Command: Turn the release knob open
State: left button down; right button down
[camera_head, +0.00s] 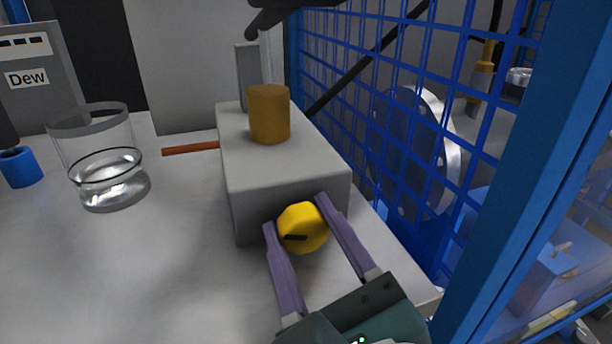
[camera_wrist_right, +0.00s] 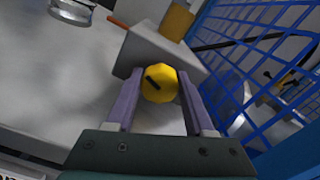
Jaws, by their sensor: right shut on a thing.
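The yellow release knob (camera_head: 302,228) sits on the front face of a grey block (camera_head: 285,178). A black mark shows on its face, slightly tilted in the head view. My right gripper (camera_head: 295,213) has its two purple fingers on either side of the knob, shut on it. In the right wrist view the knob (camera_wrist_right: 159,86) lies between the fingertips (camera_wrist_right: 159,80), with the black mark running diagonally. My left gripper is not in view.
A brown cylinder (camera_head: 269,114) stands on top of the block. A blue mesh fence (camera_head: 400,130) runs close along the right. A glass vessel (camera_head: 100,165) and a small blue cup (camera_head: 20,167) stand at the left. The grey table (camera_head: 120,270) is clear in front.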

jog(key=shift+a+n+p, duration=0.1)
jog(key=shift+n+p, duration=0.35)
jog(key=shift+n, duration=1.55)
jog(key=shift+c, duration=1.4)
grip_release()
jog(key=shift+f, duration=0.1)
